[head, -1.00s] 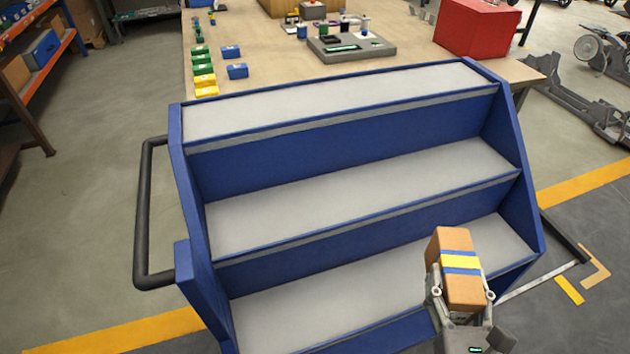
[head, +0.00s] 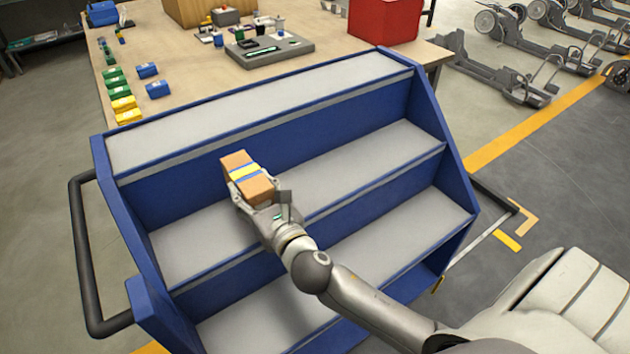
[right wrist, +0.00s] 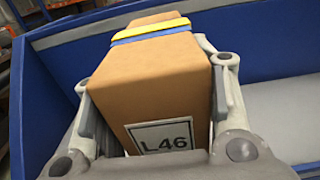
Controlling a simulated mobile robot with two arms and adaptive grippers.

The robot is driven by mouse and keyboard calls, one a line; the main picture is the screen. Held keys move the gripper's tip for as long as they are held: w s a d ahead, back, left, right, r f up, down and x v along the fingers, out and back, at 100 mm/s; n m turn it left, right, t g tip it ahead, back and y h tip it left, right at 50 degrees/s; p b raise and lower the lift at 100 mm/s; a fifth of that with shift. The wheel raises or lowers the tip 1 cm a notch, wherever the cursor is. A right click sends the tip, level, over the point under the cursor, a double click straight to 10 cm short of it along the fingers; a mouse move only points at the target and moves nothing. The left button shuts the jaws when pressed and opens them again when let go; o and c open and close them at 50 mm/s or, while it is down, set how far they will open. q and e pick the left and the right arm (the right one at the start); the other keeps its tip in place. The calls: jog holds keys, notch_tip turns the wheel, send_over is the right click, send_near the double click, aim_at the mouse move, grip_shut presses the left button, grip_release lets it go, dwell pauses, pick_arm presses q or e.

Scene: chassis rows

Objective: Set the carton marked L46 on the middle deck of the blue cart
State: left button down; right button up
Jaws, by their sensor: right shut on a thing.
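The brown carton (head: 247,177) has a yellow and a blue band. In the right wrist view the carton (right wrist: 155,85) shows its L46 label near the gripper's palm. My right gripper (head: 252,192) is shut on the carton, with a finger on each side of it. In the head view the carton appears over the left part of the middle deck (head: 190,243) of the blue cart (head: 130,240). Whether it touches the deck I cannot tell. The cart's three grey decks show no other load. My left gripper is not in view.
A workbench (head: 185,50) behind the cart carries small yellow, green and blue boxes, a grey fixture (head: 268,48) and a red box (head: 383,20). A black handle (head: 85,260) stands out at the cart's left. The middle deck's right part is clear.

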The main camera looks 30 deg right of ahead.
aim_at(245, 176)
jog(key=w, duration=0.1)
jog(key=w+r, duration=0.1)
jog(key=w, duration=0.1)
jog(key=shift+w+r, duration=0.15)
jog(key=shift+w, duration=0.3)
notch_tip(245, 176, down, 10)
jog(key=b, duration=0.3)
jog(key=shift+w+r, duration=0.1)
jog(key=shift+r, duration=0.05)
jog(key=shift+b, duration=0.35)
jog(key=o, duration=1.3)
jog(key=shift+f, duration=0.2)
jog(key=shift+o, duration=0.2)
jog(key=shift+r, duration=0.1)
